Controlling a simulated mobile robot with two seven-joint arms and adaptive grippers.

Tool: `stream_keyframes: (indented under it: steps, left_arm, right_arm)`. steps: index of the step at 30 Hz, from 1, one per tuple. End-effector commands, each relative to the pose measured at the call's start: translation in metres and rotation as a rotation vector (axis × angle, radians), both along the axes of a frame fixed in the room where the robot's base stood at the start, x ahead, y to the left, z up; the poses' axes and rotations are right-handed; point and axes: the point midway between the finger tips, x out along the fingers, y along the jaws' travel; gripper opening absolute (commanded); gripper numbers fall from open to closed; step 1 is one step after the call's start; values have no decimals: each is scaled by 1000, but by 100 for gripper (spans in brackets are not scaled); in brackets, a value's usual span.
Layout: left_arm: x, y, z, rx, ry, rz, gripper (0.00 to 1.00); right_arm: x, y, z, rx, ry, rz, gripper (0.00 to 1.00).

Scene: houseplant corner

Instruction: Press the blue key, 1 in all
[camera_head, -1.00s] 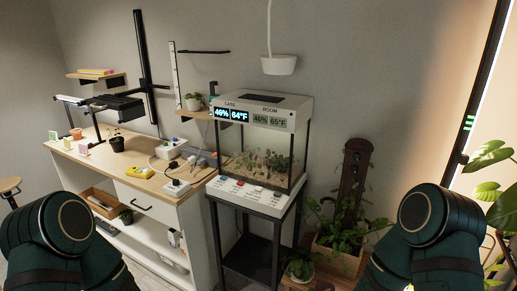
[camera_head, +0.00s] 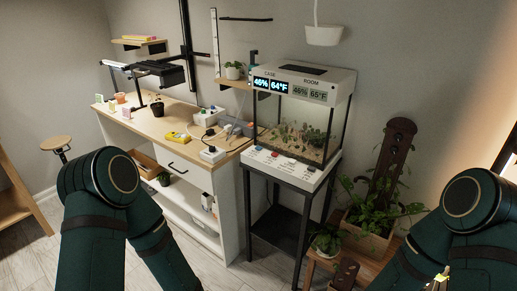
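A glass plant case (camera_head: 300,125) stands on a dark stand, with a white control panel (camera_head: 303,174) along its front base. Small keys sit on this panel. A small bluish one (camera_head: 259,148) seems to be near its left end, beside a red one (camera_head: 275,154); they are too small to tell whether either is pressed. The display on top reads 46% and 64°F under CASE, and 46% and 65°F under ROOM. My two dark green arms rise from the bottom left and bottom right, well short of the case.
A white workbench (camera_head: 170,125) with a wooden top stands left of the case, holding a yellow device (camera_head: 178,137), power strips and cables. Potted plants and a wooden planter (camera_head: 366,240) stand to the right. Floor (camera_head: 226,277) is open in front of the bench and stand.

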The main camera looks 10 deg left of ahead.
Motion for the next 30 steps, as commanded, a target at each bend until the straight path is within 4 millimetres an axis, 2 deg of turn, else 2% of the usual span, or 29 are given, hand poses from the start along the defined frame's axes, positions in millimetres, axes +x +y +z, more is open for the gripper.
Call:
stream_keyframes:
  steps: [1,2,30]
  left_arm:
    - [0,0,0,0,0,0,7]
    - [0,0,0,0,0,0,0]
    - [0,0,0,0,0,0,0]
  right_arm:
    - [0,0,0,0,0,0,47]
    - [0,0,0,0,0,0,47]
    - [0,0,0,0,0,0,47]
